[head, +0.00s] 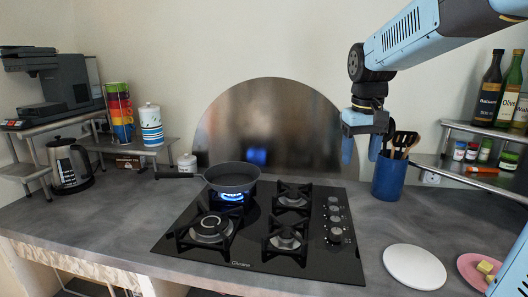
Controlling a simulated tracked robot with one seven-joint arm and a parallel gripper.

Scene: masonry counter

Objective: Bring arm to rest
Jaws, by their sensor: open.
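My gripper (361,148) hangs from my blue arm at the upper right of the head view. Its two blue fingers point down and are apart, with nothing between them. It is above the counter, in front of the wall and close to the blue utensil holder (389,178) in the picture. I cannot tell whether it touches the holder.
A black stove (327,265) has a dark pan (232,177) over a lit blue flame at its back left. A white round plate (414,267) and a pink plate (470,268) with a yellow piece lie at right. Bottles (488,88) and jars stand on the right shelf.

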